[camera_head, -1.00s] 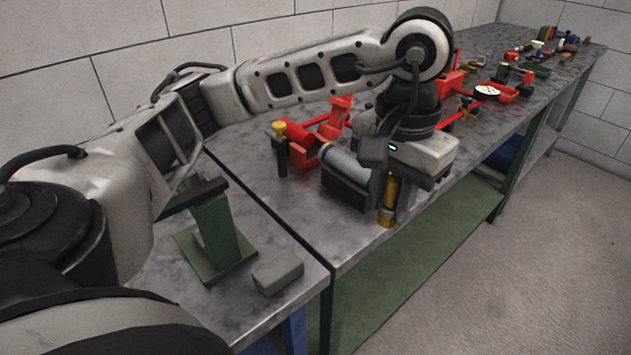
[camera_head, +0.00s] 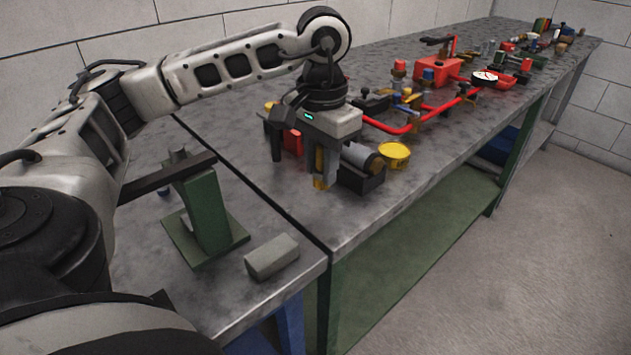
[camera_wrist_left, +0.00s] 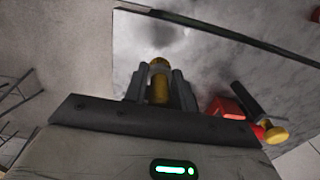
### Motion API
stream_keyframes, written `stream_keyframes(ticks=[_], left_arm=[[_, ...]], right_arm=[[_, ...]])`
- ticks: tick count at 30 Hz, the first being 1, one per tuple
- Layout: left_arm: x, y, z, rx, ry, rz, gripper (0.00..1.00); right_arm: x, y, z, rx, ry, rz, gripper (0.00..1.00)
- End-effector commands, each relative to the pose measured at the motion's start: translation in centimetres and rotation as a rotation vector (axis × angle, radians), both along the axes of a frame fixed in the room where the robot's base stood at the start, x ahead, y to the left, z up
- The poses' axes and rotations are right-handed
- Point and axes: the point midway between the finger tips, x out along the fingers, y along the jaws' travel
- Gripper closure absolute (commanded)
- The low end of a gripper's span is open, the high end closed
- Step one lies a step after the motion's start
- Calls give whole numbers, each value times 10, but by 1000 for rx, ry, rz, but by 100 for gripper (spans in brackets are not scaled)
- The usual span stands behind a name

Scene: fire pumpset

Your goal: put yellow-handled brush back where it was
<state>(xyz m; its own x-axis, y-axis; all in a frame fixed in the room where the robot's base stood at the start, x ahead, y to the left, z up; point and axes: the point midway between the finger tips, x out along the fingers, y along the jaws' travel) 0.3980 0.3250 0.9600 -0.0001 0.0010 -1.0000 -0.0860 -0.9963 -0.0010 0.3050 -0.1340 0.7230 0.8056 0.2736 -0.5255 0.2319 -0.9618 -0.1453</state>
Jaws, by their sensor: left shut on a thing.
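My left gripper (camera_head: 320,178) is over the near part of the long table, beside the grey motor. It is shut on the yellow-handled brush (camera_head: 319,165), held upright with its lower end close to the table top. In the left wrist view the yellow handle (camera_wrist_left: 159,82) shows between the two dark fingers (camera_wrist_left: 160,92). The bristles cannot be made out, and I cannot tell whether the brush touches the table. My right gripper is not in view.
A grey cylindrical motor (camera_head: 362,160) and a yellow round tin (camera_head: 394,155) stand just right of the gripper. Red pipes (camera_head: 400,128) and a red box (camera_head: 438,70) lie farther back. A green stand (camera_head: 204,215) and grey block (camera_head: 271,256) are on the nearer table. The front table strip is clear.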

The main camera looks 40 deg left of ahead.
Motion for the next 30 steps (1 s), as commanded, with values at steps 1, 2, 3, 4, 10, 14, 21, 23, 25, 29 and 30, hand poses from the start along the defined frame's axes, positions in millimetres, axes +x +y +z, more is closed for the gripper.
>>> stream_keyframes(ticks=[1, 2, 3, 4, 10, 14, 21, 23, 25, 29, 30], left_arm=[[1, 2, -2, 1, 0, 1, 96], [1, 4, -4, 1, 1, 2, 96], [2, 6, -7, 1, 2, 4, 96], [3, 9, -11, 0, 2, 4, 96], [5, 18, -41, 0, 3, 0, 96], [5, 18, -51, 1, 1, 0, 96], [5, 17, -52, 0, 0, 1, 96], [5, 17, -54, 0, 0, 1, 96], [5, 17, -57, 0, 0, 1, 96], [5, 17, -55, 0, 0, 1, 52], [5, 17, -55, 0, 0, 1, 52]], right_arm=[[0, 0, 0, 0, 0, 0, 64], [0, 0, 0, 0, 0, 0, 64], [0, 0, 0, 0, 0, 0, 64], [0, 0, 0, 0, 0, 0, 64], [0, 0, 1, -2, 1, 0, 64], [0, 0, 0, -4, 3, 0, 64], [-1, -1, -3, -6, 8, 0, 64], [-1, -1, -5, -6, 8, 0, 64], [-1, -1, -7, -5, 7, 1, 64], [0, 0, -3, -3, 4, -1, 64], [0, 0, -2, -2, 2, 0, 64]])
